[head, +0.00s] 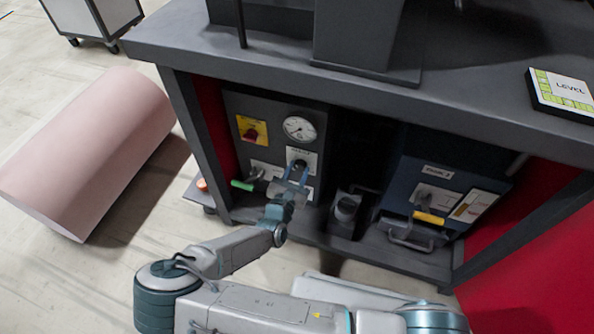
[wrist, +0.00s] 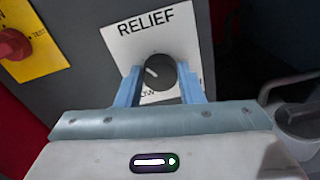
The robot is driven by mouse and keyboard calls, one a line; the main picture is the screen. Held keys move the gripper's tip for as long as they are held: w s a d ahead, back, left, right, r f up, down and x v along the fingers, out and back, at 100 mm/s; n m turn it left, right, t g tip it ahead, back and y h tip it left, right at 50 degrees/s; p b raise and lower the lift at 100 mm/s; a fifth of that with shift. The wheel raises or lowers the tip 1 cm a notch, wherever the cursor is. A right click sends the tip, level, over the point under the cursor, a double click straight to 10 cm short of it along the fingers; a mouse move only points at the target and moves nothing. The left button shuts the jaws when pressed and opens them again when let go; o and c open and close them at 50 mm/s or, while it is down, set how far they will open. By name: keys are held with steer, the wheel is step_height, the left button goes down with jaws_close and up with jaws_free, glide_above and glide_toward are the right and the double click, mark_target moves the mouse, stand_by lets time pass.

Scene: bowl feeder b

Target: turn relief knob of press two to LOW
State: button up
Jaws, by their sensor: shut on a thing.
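The relief knob (wrist: 158,72) is a round dark knob with a white pointer mark, on a white plate (wrist: 118,42) lettered RELIEF. The mark points to the left and slightly up in the wrist view. Part of a word ending in "OW" shows at the plate's lower left; the lower right lettering is hidden by a finger. My gripper (wrist: 161,86) is shut on the knob, with one blue finger at each side. In the head view my gripper (head: 296,174) reaches the grey press panel (head: 274,107) below the gauge, mostly covering the knob.
A pressure gauge (head: 300,128) and a yellow plate with a red switch (head: 252,131) are above the knob. A green-handled lever (head: 242,185) sticks out close to the left of my gripper. The bench top (head: 250,58) overhangs the panel. A blue unit (head: 411,170) stands right.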

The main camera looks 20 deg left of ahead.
steer(key=shift+r, duration=0.1)
steer(key=shift+r+n+p, duration=0.15)
steer(key=shift+n+p, duration=0.45)
steer(key=shift+p, duration=0.55)
steer(key=n+p, duration=0.2)
steer(key=p, duration=0.1)
steer(key=shift+n, duration=0.3)
steer(key=n+p, duration=0.2)
steer(key=n, duration=0.1)
steer(key=shift+a+n+p, duration=0.1)
steer(key=shift+n+p, duration=0.2)
steer(key=shift+p, duration=0.05)
steer(key=n, duration=0.1)
steer(key=n+p, duration=0.1)
steer(key=n, duration=0.1)
steer(key=shift+f+n, duration=0.25)
steer(key=shift+n, duration=0.05)
steer(key=n+p, duration=0.1)
steer(key=n, duration=0.3)
steer(key=shift+f+n, duration=0.15)
steer(key=shift+n, duration=0.15)
steer(key=n, duration=0.4)
steer(key=shift+a, duration=0.1)
steer(key=shift+n, duration=0.4)
